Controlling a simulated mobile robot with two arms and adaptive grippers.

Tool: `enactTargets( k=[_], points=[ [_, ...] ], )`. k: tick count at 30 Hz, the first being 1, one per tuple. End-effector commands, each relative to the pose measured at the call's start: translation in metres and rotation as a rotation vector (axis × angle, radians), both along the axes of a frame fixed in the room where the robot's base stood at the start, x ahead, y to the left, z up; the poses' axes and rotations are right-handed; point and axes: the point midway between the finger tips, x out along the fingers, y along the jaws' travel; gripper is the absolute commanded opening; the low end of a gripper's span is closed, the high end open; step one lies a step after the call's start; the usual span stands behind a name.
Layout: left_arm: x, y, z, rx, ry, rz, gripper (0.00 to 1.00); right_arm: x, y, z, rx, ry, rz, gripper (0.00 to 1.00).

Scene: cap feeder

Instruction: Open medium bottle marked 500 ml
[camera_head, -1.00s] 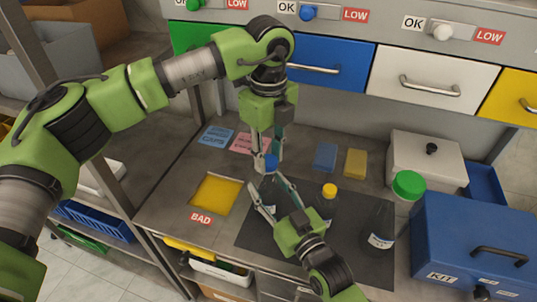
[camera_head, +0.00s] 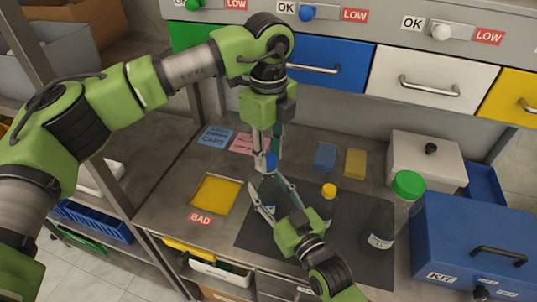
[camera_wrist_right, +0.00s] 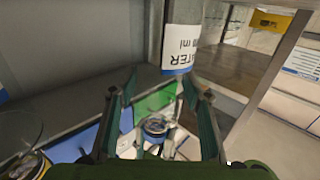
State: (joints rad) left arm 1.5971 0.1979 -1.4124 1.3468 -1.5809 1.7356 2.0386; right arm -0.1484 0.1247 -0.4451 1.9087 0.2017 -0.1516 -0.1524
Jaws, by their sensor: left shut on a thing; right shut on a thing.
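The medium bottle (camera_head: 269,190) with a blue cap (camera_head: 266,162) stands at the left part of the dark mat (camera_head: 345,258). My left gripper (camera_head: 265,150) points down from above and is shut on the blue cap. My right gripper (camera_head: 274,200) comes from the front and is shut on the bottle's body, with its fingers around it. The fingers hide much of the bottle, so I cannot tell whether cap and neck are apart.
A small bottle with a yellow cap (camera_head: 329,190) and a large bottle with a green cap (camera_head: 408,184) stand to the right. A blue kit box (camera_head: 470,235) bounds the right side. A yellow tray marked BAD (camera_head: 216,195) lies left of the mat. Drawers (camera_head: 330,65) line the back.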

Motion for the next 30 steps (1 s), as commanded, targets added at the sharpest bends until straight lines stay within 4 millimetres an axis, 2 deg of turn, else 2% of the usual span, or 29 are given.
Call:
enactTargets(
  k=[13, 25, 30],
  points=[
    [0.000, 0.000, 0.016, -0.001, -0.001, 0.000, 0.01, 0.000, 0.000, -0.002, -0.002, 0.004, 0.000, 0.00],
    [0.000, 0.000, 0.019, -0.001, -0.001, 0.000, 0.01, 0.000, 0.000, -0.002, -0.002, 0.004, 0.000, 0.00],
    [0.001, 0.000, 0.034, -0.001, -0.003, 0.000, 0.01, 0.000, 0.000, -0.002, -0.002, 0.004, 0.000, 0.00]
  ],
)
